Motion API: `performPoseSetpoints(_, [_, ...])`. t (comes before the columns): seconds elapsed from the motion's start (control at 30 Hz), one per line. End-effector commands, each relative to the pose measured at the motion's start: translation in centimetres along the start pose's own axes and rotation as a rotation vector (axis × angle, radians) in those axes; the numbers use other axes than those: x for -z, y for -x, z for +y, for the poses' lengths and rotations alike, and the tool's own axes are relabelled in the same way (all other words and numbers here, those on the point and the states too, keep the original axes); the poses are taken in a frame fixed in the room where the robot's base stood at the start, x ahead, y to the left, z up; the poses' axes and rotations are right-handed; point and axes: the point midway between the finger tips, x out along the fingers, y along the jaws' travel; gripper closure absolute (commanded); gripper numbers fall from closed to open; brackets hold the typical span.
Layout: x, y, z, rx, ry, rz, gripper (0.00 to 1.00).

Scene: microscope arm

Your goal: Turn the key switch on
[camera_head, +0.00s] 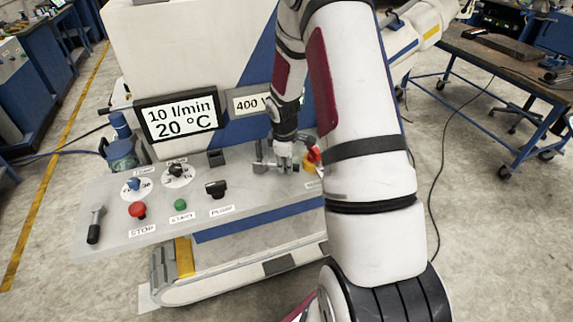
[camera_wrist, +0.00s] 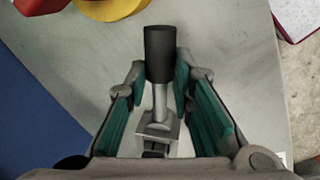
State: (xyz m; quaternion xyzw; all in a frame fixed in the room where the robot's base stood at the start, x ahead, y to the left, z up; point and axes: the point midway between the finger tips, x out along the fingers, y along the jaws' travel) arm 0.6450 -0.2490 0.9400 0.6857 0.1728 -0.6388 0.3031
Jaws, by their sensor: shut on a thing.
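My gripper (camera_head: 276,163) is low over the right part of the grey control panel (camera_head: 245,203). In the wrist view my gripper (camera_wrist: 163,76) has its teal-padded fingers on both sides of a black-handled lever (camera_wrist: 160,53) with a metal stem and square base. The gripper is shut on this lever. No readable label marks it as the key switch, and the head view hardly shows it behind the fingers. A red and yellow switch (camera_head: 310,160) is just right of the gripper; its yellow base (camera_wrist: 108,8) shows at the top of the wrist view.
Left on the panel are a black lever (camera_head: 96,223), a red STOP button (camera_head: 137,210), a green START button (camera_head: 180,205) and a black PUMP knob (camera_head: 215,188). A display (camera_head: 180,117) reads 10 l/min, 20 °C. A workbench (camera_head: 510,60) stands at the right.

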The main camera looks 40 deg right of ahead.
Motion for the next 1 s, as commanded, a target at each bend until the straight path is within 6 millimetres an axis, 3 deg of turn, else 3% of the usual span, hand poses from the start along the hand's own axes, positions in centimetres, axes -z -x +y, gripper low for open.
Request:
performPoseSetpoints(0.63, [0.03, 0.0, 0.37, -0.003, 0.028, 0.006, 1.0])
performPoseSetpoints(0.67, [0.03, 0.0, 0.37, -0.003, 0.028, 0.006, 0.74])
performPoseSetpoints(0.73, [0.03, -0.01, 0.35, -0.003, 0.028, 0.006, 0.58])
performPoseSetpoints(1.0, [0.01, -0.02, 0.27, -0.001, 0.026, 0.005, 0.58])
